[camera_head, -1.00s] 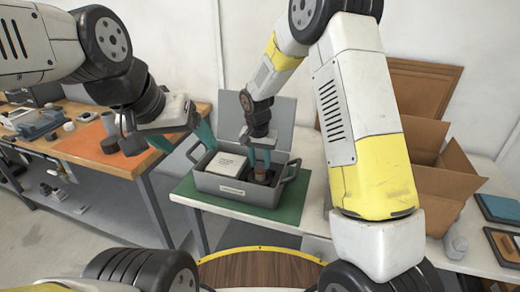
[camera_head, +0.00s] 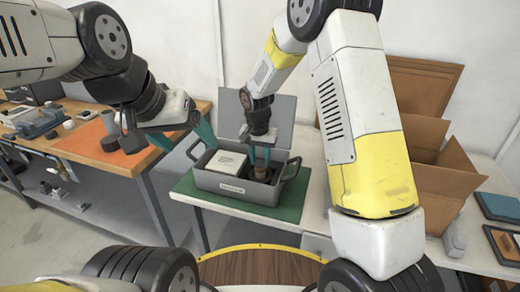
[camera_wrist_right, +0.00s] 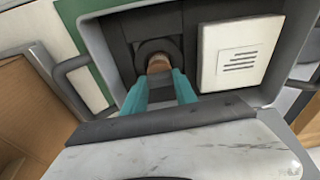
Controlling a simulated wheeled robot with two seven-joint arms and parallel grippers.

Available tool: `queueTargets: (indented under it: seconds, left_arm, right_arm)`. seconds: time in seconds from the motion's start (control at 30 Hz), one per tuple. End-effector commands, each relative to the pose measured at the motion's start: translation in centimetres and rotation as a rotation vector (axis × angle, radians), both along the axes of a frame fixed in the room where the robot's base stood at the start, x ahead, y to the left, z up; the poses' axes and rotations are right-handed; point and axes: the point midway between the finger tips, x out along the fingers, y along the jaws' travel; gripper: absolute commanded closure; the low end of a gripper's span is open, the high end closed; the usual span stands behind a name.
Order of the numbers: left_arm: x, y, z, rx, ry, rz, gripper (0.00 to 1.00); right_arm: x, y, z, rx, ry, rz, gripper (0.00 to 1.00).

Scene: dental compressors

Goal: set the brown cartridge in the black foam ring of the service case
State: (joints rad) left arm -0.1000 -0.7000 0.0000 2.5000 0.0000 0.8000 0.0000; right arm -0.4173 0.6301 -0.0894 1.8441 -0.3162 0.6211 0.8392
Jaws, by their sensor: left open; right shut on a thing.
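The grey service case (camera_head: 236,187) stands open on a green mat, its lid raised at the back. Inside it, the black foam ring (camera_wrist_right: 140,52) shows at the compartment beside a white box. My right gripper (camera_head: 259,163) reaches down into the case. Its teal fingers (camera_wrist_right: 159,88) are shut on the brown cartridge (camera_wrist_right: 158,64), which also shows in the head view (camera_head: 260,173). The cartridge is at the ring's opening; its lower end is hidden, so I cannot tell how deep it sits. My left gripper (camera_head: 183,142) is open and empty, left of the case.
The white box (camera_head: 228,164) with printed lines fills the left side of the case. Cardboard boxes (camera_head: 430,170) stand to the right. A wooden bench with an orange mat (camera_head: 98,142) is at the left. The case walls and handles surround the right gripper.

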Motion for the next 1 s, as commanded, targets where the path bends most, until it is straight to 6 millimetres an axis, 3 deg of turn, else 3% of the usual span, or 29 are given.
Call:
queueTargets:
  seconds: [0.87,0.9,1.0]
  left_arm:
    - [0.0,0.0,0.0,0.000,0.000,0.000,0.23]
    - [0.0,0.0,0.0,0.000,0.000,0.000,0.23]
    - [0.0,0.0,0.0,0.000,0.000,0.000,0.23]
  right_arm:
    - [0.0,0.0,-1.3,0.000,0.001,0.000,1.00]
    - [0.0,0.0,-1.2,0.001,0.000,-0.001,0.59]
    - [0.0,0.0,-1.2,0.001,0.000,-0.001,0.57]
